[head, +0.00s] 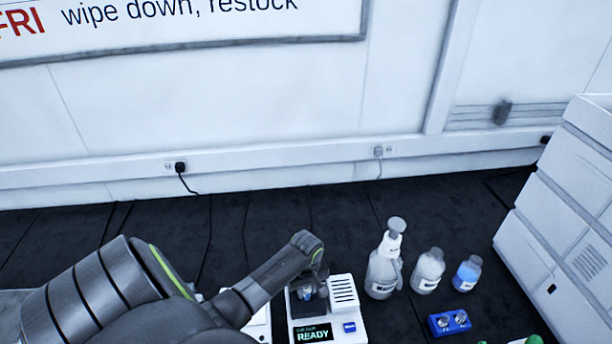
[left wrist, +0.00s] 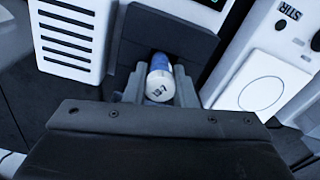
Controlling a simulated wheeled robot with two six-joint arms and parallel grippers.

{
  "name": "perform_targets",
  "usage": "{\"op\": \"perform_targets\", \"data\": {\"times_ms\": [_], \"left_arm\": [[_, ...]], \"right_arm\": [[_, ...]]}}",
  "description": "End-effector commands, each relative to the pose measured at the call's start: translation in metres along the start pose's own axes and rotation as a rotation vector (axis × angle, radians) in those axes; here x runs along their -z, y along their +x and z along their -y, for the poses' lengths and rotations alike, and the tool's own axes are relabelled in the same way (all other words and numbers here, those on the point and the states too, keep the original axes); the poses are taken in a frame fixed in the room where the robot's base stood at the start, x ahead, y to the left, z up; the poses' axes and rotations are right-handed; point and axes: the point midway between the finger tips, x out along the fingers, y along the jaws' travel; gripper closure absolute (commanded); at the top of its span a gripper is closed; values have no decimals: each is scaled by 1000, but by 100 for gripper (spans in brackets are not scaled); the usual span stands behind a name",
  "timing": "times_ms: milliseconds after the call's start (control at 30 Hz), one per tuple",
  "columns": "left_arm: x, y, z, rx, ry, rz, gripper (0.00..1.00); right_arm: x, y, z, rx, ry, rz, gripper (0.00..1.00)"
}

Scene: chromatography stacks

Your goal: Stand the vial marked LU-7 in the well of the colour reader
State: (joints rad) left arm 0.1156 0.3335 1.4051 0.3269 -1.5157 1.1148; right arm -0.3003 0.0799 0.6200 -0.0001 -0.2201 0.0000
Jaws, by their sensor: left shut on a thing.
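The colour reader (head: 344,292) is a white unit with a vented top, a blue button and a dark screen reading READY. In the left wrist view its vented casing (left wrist: 66,38) and dark block (left wrist: 178,33) show. My left gripper (head: 311,282) reaches in over the dark block. In the left wrist view my left gripper (left wrist: 158,88) is shut on a vial (left wrist: 160,82) with a white, lettered end and a blue part beyond. The lettering is too small to read surely. The vial's far end and the well are hidden, so I cannot tell whether it is seated. My right gripper is out of view.
A stirrer (left wrist: 262,88) with a white round plate stands beside the reader. A pump bottle (head: 382,270), a clear bottle (head: 428,271), a blue bottle (head: 466,274) and a small blue holder (head: 451,322) stand right of the reader. A white cabinet (head: 560,210) is at far right.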

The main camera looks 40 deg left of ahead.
Motion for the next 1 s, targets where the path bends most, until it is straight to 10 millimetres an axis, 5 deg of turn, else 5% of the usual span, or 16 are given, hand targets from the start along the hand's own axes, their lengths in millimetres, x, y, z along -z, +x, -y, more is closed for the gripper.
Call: {"op": "perform_targets", "data": {"times_ms": [467, 500, 600, 667, 867, 1000], "left_arm": [[-8, 19, 6, 15, -4, 25, 100], [-8, 19, 6, 14, -4, 25, 72], [-8, 20, 6, 14, -4, 26, 59], [-8, 20, 6, 14, -4, 26, 51], [-8, 20, 6, 14, -3, 26, 51], [-8, 20, 6, 14, -3, 26, 33]], "right_arm": [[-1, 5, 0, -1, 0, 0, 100], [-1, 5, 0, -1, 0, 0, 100], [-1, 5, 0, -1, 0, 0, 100], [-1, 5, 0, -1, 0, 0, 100], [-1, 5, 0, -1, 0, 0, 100], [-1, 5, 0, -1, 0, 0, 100]]}}
